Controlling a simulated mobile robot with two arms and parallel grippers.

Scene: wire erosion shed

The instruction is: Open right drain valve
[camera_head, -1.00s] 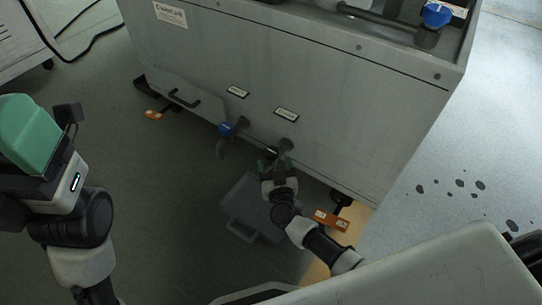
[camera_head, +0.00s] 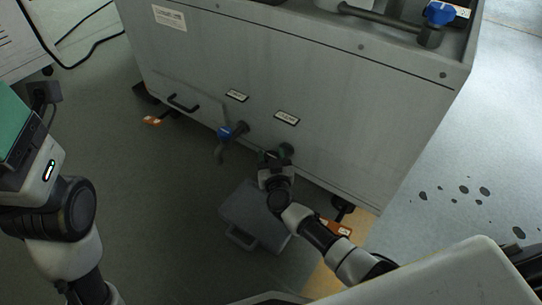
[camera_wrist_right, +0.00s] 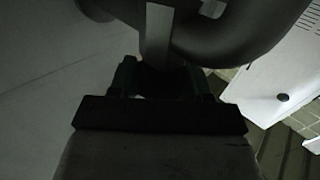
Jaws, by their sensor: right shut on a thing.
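The right drain valve (camera_head: 288,150) sticks out low on the front of the grey machine (camera_head: 330,95), under a small label plate. My right gripper (camera_head: 271,156) is at this valve and covers most of it. In the right wrist view a flat grey lever (camera_wrist_right: 158,38) comes down between the dark green fingers of my right gripper (camera_wrist_right: 160,80), which is shut on it. A thick curved pipe (camera_wrist_right: 225,40) is just behind. How far the lever is turned is hard to see. My left gripper (camera_head: 17,125) is partly cut off at the left edge, away from the machine.
A second valve with a blue handle (camera_head: 232,132) is to the left on the same panel. A grey case-like box with a handle (camera_head: 240,205) lies on the floor below my right arm. Orange-marked feet (camera_head: 336,228) stand at the base. A blue knob (camera_head: 438,14) is on top.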

